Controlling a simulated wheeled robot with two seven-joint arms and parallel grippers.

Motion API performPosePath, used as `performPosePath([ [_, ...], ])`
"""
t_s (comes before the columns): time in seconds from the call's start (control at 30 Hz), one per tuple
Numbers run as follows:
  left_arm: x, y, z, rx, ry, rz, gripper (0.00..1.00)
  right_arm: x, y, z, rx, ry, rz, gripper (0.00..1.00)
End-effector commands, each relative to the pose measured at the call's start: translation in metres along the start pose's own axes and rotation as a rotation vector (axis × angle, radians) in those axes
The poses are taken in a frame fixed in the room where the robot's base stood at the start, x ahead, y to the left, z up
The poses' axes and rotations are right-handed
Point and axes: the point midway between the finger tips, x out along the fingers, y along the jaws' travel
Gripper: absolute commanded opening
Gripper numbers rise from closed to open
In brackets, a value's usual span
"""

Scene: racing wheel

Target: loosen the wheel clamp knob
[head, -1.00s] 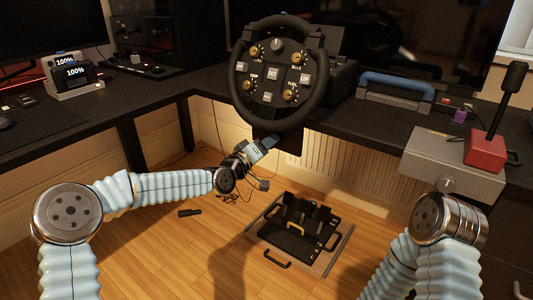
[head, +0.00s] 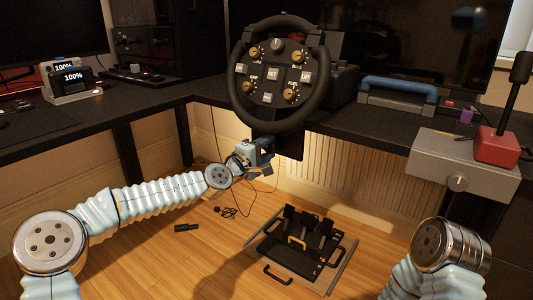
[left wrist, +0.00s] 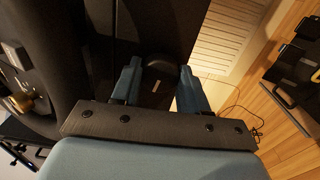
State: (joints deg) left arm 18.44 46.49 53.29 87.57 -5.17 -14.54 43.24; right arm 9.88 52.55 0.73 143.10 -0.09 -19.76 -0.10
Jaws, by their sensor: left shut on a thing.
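The racing wheel (head: 277,122) is mounted at the front edge of the dark desk, with a black clamp bracket below it. My left gripper (head: 268,149) is under the wheel, beside the bracket. In the left wrist view its two blue fingers (left wrist: 160,88) stand on either side of a dark, rounded knob (left wrist: 160,68) and are shut on it. The knob is hidden behind the gripper in the head view. My right gripper is out of view; only part of my right arm shows at the lower right.
A pedal set (head: 297,243) stands on the wooden floor below. A grey box (head: 462,171) with a red-based shifter (head: 497,146) is on the right. Loose cables hang and lie near my left arm. A blue-handled case (head: 398,92) sits on the desk.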

Motion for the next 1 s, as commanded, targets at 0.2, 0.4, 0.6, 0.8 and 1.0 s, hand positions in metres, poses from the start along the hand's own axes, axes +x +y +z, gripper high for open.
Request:
performPosePath([
  [0.2,-0.0001,-0.0007,-0.0014,-0.032,0.003,-0.001,0.13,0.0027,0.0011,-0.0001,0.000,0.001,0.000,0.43],
  [0.4,-0.0001,-0.0004,-0.0016,-0.034,0.003,-0.001,0.13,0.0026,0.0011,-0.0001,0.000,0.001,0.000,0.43],
  [0.6,-0.0001,-0.0005,-0.0017,-0.033,0.003,-0.001,0.48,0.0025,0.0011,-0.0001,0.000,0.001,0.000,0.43],
  [0.8,0.0000,-0.0003,-0.0010,-0.033,0.002,-0.001,0.69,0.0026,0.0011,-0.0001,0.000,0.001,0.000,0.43],
  [1.0,-0.0004,-0.0002,-0.0006,-0.032,0.001,0.000,0.69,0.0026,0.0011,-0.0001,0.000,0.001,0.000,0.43],
])
